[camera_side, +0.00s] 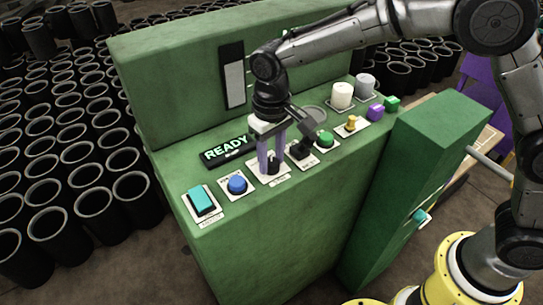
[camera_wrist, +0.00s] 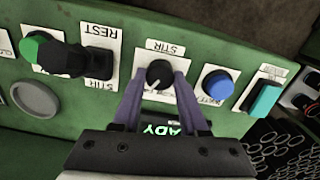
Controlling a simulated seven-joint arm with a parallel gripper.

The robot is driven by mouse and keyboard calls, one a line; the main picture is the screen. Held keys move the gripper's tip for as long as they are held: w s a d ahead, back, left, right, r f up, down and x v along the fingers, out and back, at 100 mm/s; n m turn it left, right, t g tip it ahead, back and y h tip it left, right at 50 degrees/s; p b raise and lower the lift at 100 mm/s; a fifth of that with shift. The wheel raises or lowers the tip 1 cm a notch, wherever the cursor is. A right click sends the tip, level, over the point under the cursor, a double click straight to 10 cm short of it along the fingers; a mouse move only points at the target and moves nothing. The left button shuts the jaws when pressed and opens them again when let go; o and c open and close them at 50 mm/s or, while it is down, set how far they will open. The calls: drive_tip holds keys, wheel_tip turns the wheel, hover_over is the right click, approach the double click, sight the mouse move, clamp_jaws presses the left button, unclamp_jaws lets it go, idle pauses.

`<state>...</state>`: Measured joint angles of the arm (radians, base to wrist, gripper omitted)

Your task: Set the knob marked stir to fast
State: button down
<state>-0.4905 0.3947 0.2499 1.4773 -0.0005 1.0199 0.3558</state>
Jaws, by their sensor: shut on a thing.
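The black stir knob (camera_wrist: 159,73) sits on a white plate marked STIR, upside down in the wrist view. A pale pointer line on it aims to the lower left in that view. The other lettering on its plate is partly hidden and too small to read. My gripper (camera_wrist: 159,79) has its two purple fingers on either side of the knob, shut on it. In the side view my gripper (camera_side: 270,164) points down onto the green console, and the knob (camera_side: 272,167) shows only partly between the fingers.
Beside the knob are a blue button (camera_side: 237,185), a teal rocker switch (camera_side: 202,201) and a black switch (camera_side: 299,150) with a plate reading REST and STIR. A green button (camera_side: 325,139) and a lit READY display (camera_side: 228,150) are close by. Black sleeves stand around the console.

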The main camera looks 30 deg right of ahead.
sight(272, 162)
drive_tip(key=shift+c, duration=2.2)
unclamp_jaws()
drive_tip(key=shift+r, duration=0.15)
wheel_tip(272, 162, up, 14)
drive_tip(key=shift+f, duration=0.2)
